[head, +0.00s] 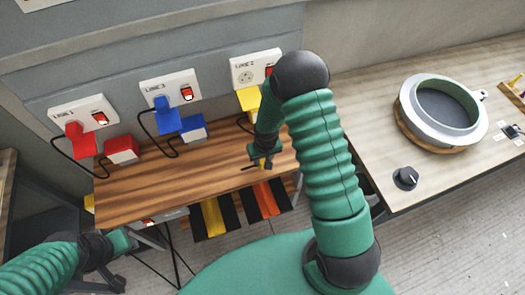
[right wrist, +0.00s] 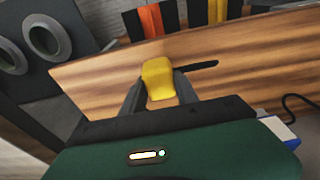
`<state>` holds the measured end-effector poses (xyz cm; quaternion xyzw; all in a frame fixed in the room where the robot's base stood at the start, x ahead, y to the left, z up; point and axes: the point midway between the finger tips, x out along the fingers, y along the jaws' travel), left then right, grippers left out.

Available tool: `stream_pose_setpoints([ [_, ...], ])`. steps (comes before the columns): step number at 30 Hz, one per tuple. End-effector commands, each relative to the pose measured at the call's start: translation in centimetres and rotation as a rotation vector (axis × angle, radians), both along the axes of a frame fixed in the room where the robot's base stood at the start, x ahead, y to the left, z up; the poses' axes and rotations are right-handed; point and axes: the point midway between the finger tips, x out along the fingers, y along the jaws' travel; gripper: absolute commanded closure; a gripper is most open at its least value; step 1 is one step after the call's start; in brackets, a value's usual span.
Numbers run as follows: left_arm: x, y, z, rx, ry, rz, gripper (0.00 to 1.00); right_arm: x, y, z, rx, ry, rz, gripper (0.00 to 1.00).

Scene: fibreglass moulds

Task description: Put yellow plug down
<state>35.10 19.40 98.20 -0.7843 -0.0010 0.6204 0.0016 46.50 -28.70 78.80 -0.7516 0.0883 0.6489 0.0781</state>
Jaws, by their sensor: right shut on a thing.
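My right gripper (head: 262,160) is over the right part of the wooden shelf (head: 160,185) and is shut on the yellow plug (head: 264,164). In the right wrist view the yellow plug (right wrist: 158,78) sits between the two dark fingers, with a short black piece beside it, above the wood. I cannot tell whether it touches the shelf. A yellow block (head: 248,99) is below the LINE 2 socket (head: 252,68), partly hidden by my arm. My left gripper (head: 122,241) is low at the left; its fingers cannot be made out.
A red plug (head: 80,140) and a blue plug (head: 166,117) are in the other sockets, with a red block (head: 122,150) and blue block (head: 195,129) beside them. Black cables hang down over the shelf. A round mould (head: 443,108) and black knob (head: 405,178) are on the right table.

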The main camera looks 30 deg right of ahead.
Motion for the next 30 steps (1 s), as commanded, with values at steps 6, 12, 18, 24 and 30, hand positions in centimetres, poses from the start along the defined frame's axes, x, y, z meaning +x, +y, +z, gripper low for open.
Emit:
stream_pose_setpoints([
  [6, 0.0, 0.0, 0.6, 0.0, 0.001, 0.0, 0.64, 4.5, -2.6, -0.5, -0.001, 0.0, 0.0, 1.0],
  [12, 0.0, 0.0, 1.0, 0.0, 0.001, 0.0, 0.64, 4.8, -2.9, -3.1, 0.0, 0.005, 0.001, 1.0],
  [18, 0.0, 0.0, 1.0, 0.0, 0.001, 0.001, 0.64, 4.9, -2.9, -4.1, 0.0, 0.0, 0.001, 1.0],
  [24, 0.0, 0.0, 0.7, 0.0, 0.001, 0.0, 0.64, 4.9, -2.9, -4.5, 0.0, 0.0, 0.001, 1.0],
  [30, 0.0, 0.0, 0.5, 0.0, 0.001, 0.0, 0.64, 4.9, -2.9, -4.8, 0.0, 0.0, 0.001, 0.58],
])
